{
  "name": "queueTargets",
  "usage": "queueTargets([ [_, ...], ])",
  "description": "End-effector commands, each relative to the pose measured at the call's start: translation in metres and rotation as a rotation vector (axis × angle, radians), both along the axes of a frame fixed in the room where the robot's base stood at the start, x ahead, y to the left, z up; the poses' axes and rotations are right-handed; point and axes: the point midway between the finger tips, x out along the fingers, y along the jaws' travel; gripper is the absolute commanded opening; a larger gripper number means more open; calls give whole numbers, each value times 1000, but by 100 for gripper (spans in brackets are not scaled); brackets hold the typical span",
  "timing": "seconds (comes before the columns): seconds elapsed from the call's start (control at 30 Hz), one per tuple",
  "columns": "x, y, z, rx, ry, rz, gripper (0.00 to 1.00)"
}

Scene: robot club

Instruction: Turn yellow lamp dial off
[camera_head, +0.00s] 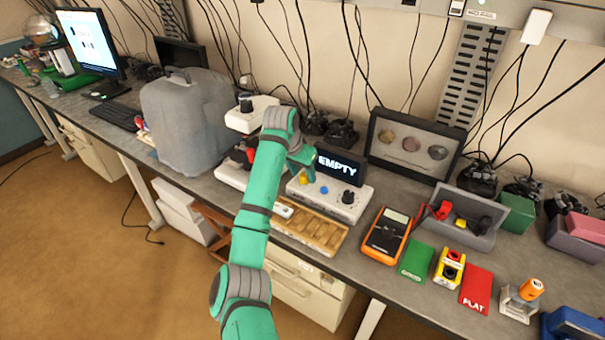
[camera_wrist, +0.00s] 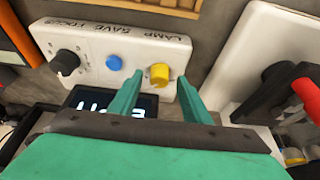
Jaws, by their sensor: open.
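The yellow lamp dial (camera_wrist: 159,74) sits on a white control box (camera_wrist: 105,44), near the "LAMP" lettering. It also shows in the head view as a small yellow knob (camera_head: 304,179). A blue button (camera_wrist: 114,63) and a black dial (camera_wrist: 66,62) are on the same box. A small display reading "EMPTY" (camera_head: 337,165) stands behind it. My gripper (camera_wrist: 157,92) is open, with its green fingertips close to the yellow dial, one on each side as seen in the wrist view. I cannot tell whether a finger touches it.
A wooden tray (camera_head: 333,243) lies in front of the box. An orange multimeter (camera_head: 387,235) lies to its right, and a grey case (camera_head: 185,118) stands to the left. A white device with a black knob (camera_head: 252,113) is near my arm.

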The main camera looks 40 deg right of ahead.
Motion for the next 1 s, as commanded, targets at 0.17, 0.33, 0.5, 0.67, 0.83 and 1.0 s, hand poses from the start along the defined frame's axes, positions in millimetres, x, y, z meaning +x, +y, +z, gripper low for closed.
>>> queueTargets([
  [0.17, 1, -1, -6, -1, -1, 1, 44],
  [0.33, 1, -1, -6, -1, -1, 1, 44],
  [0.5, 2, 0, -5, -1, -1, 2, 12],
  [0.67, 1, -1, -5, 0, 0, 2, 3],
  [0.83, 1, -2, -5, -1, 0, 20, 3],
  [1.0, -1, -3, -5, -1, 0, 82, 3],
])
